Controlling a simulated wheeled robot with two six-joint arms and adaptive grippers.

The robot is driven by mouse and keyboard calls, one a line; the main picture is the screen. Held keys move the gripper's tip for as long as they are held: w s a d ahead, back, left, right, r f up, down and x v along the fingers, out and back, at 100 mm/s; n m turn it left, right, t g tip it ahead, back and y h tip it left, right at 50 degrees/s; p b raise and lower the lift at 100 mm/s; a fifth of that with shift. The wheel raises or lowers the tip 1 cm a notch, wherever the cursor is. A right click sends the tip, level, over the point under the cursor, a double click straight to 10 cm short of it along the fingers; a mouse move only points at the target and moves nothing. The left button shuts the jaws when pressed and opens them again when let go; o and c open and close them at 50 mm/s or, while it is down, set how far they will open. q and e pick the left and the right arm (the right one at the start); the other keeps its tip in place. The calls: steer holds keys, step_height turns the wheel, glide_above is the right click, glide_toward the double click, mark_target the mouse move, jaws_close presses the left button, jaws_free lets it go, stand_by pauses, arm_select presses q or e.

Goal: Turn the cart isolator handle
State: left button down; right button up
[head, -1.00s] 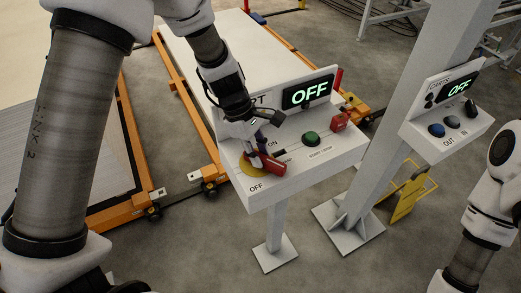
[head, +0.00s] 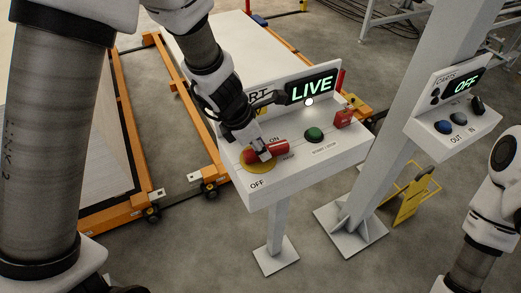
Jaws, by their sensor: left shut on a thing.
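The cart isolator handle (head: 281,147) is a red bar on a yellow round plate (head: 248,167) at the left of a white console (head: 285,178). The handle points right, on the ON side; OFF is printed at the lower left. The display (head: 311,86) reads LIVE in green. My left gripper (head: 262,152) is shut on the handle from above, and its fingers hide the handle's left part. My right arm comes in at the right edge, and its gripper is out of the picture.
A grey post (head: 405,125) carries a second panel (head: 456,127) reading OFF. A yellow stand (head: 411,195) is on the floor. Orange-framed carts are behind.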

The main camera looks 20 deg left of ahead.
arm_select(q)
steer(key=shift+n+t, duration=0.3)
steer(key=shift+n, duration=0.3)
steer(key=shift+b, duration=0.3)
steer(key=c, duration=0.9)
jaws_free()
steer(key=v, duration=1.2)
steer(key=shift+d, duration=0.25)
